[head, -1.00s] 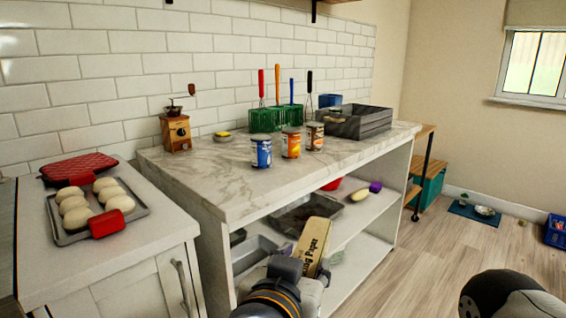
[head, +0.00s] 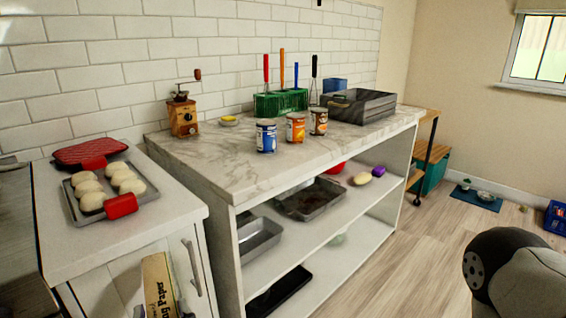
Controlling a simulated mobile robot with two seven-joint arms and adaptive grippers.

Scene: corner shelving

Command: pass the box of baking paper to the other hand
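The box of baking paper (head: 157,287), a long yellowish carton with black lettering, stands roughly upright at the bottom left edge of the head view, in front of the white cabinet. Its lower end is cut off by the frame. No gripper shows on the visible part of the box, and what holds it is out of view. My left gripper is not in view. A dark and grey part of my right arm shows at the lower right, but its gripper is out of view.
A marble-topped shelf unit (head: 215,170) bears several cans, a coffee grinder (head: 183,117), a green utensil holder (head: 280,104) and a grey crate (head: 358,106). A tray of dough (head: 80,216) lies on the left cabinet.

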